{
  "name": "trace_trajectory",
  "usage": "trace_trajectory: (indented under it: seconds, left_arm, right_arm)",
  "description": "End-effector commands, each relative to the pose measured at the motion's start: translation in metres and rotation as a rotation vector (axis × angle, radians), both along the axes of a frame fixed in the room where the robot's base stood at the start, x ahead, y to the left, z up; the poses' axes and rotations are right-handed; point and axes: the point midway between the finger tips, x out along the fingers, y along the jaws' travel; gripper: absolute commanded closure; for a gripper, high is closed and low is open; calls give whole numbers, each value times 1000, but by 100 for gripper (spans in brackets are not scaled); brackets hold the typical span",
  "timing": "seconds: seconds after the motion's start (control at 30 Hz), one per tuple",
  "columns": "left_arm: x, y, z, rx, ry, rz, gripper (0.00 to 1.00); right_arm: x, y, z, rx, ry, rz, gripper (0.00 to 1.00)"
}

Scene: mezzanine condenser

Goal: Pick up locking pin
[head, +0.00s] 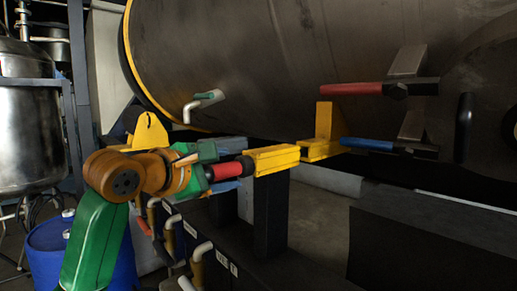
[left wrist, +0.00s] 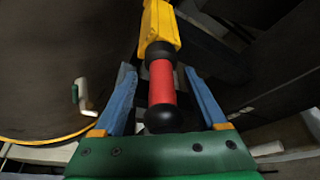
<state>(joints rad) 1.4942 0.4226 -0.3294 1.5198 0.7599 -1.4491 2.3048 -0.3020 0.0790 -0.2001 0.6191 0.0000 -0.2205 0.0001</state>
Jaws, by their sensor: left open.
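The locking pin appears to be the red cylinder with black ends (left wrist: 162,82), lying lengthwise between my left gripper's fingers in the left wrist view. Its far black end meets a yellow block (left wrist: 158,27). In the head view the red pin (head: 226,170) points at the yellow block (head: 274,159). My left gripper (head: 234,168) is open, with its blue fingers (left wrist: 158,76) on either side of the pin. Gaps show between the pin and both fingers in the left wrist view. My right gripper is not in view.
A large dark cylindrical vessel (head: 250,60) fills the top. A red handle (head: 355,89) and a blue handle (head: 366,144) stick out at right. White bent pipes (head: 202,251) stand below my left arm. A blue drum (head: 45,255) and steel tank (head: 30,130) stand left.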

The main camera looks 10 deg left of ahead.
Motion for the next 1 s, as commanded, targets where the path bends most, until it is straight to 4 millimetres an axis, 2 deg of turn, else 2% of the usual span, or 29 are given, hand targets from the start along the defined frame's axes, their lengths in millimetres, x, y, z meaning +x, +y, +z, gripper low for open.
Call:
trace_trajectory:
  seconds: [0.03,0.27,0.3,0.57,1.0]
  left_arm:
    - [6,-2,3,0,4,0,26]
    - [11,-4,-4,0,-1,1,26]
    - [11,-4,-4,0,-1,1,28]
    - [11,-3,-3,1,-1,0,99]
    - [11,-3,-3,0,-2,0,100]
  right_arm:
    - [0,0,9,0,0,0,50]
    - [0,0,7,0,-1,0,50]
    - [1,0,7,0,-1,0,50]
    - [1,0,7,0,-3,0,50]
    - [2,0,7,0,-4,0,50]
